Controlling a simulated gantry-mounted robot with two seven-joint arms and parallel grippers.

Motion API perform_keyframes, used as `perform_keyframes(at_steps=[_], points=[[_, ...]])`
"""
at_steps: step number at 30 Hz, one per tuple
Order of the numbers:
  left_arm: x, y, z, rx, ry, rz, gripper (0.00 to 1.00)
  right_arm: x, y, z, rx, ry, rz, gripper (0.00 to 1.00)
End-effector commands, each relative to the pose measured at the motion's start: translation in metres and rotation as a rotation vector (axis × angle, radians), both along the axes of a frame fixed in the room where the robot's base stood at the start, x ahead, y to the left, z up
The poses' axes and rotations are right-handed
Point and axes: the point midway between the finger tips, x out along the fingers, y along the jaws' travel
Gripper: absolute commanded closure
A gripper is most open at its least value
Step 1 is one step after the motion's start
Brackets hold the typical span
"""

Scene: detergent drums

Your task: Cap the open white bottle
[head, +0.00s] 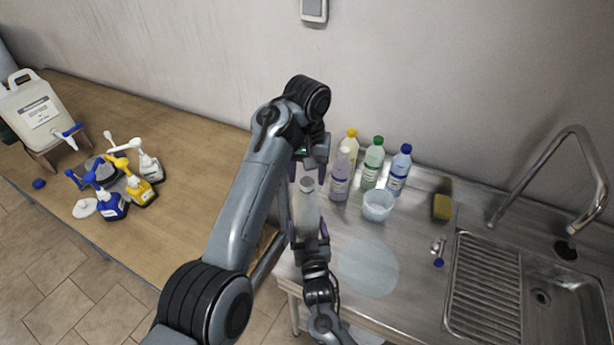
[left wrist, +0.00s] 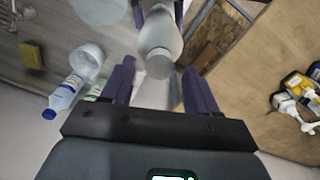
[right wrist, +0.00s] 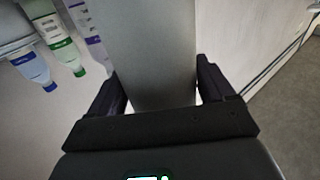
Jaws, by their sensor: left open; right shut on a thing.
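The white bottle (head: 305,210) stands upright between my two grippers in the head view. My right gripper (head: 309,235) is shut on its body from the front; the grey-white body also fills the middle of the right wrist view (right wrist: 160,55). My left gripper (head: 309,172) is open, pointing down just above the bottle's top. In the left wrist view the bottle (left wrist: 160,30) lies beyond my spread left fingers (left wrist: 160,85). A grey, cap-like piece (left wrist: 159,67) shows at its top end; I cannot tell whether it is seated on the neck.
Several coloured bottles (head: 374,162) stand behind to the right, with a white tub (head: 377,206) before them. A yellow sponge (head: 442,207), a tap (head: 597,185) and a sink (head: 545,298) are at the right. Spray bottles (head: 139,190) and a jug (head: 35,110) are on the left.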

Motion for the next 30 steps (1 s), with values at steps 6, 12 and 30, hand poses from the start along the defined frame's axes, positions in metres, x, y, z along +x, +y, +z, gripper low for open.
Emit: perform_keyframes(at_steps=[6,12,30], points=[[0.0,0.0,0.024,-0.001,0.0,-0.001,0.41,0.0,0.0,-0.001,0.0,0.001,0.0,1.0],[0.0,-0.001,0.029,-0.001,0.0,-0.001,0.41,0.0,0.0,-0.001,0.0,0.001,0.0,1.0],[-0.002,-0.002,0.024,0.004,0.007,0.284,0.43,0.0,0.0,-0.001,-0.001,0.001,0.0,1.0]])
